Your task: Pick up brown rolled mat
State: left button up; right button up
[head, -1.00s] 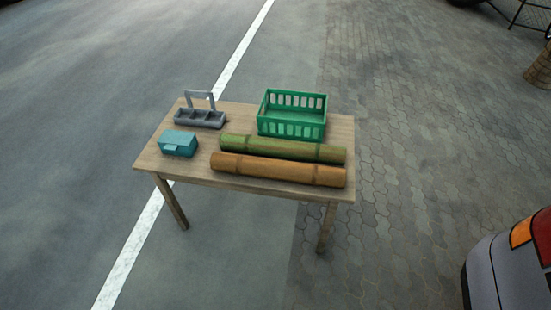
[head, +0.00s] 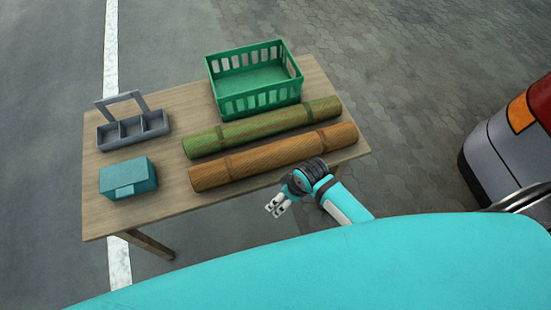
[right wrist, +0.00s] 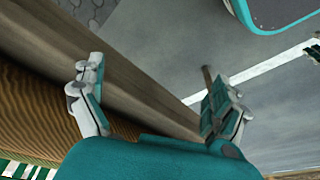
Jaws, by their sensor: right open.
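The brown rolled mat (head: 265,160) lies along the near edge of the wooden table (head: 160,197), beside a green rolled mat (head: 255,128) that lies just behind it. My right gripper (head: 273,207) is in front of the table's near edge, close to the brown mat but apart from it. In the right wrist view the gripper (right wrist: 155,100) has its two fingers spread with nothing between them. The brown mat's ribbed surface (right wrist: 35,110) shows at the left there. My left gripper is not in view.
A green crate (head: 262,103) stands at the back of the table. A grey divided caddy (head: 130,128) and a teal box (head: 128,180) stand at the left. A vehicle (head: 510,140) is at the right. Open pavement surrounds the table.

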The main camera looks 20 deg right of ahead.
notch_tip(320, 180, up, 7)
jog(key=w+a+n+b, duration=0.1)
jog(key=a+n+b, duration=0.1)
jog(key=a, duration=0.1)
notch_tip(320, 180, up, 11)
jog(key=n+g+h+b, duration=0.2)
jog(key=n, duration=0.8)
send_over(277, 151)
notch_tip(277, 151, down, 10)
jog(key=shift+w+r, duration=0.1)
jog(key=shift+r, duration=0.1)
jog(key=shift+w+d+f, duration=0.1)
jog(key=shift+w+f, duration=0.1)
jog(key=shift+f, duration=1.4)
jog(key=shift+w+f, duration=0.15)
jog(key=shift+f, duration=1.45)
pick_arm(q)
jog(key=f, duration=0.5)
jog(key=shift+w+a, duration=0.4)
pick_arm(e)
jog(key=shift+r, duration=0.1)
jog(key=c, duration=1.6)
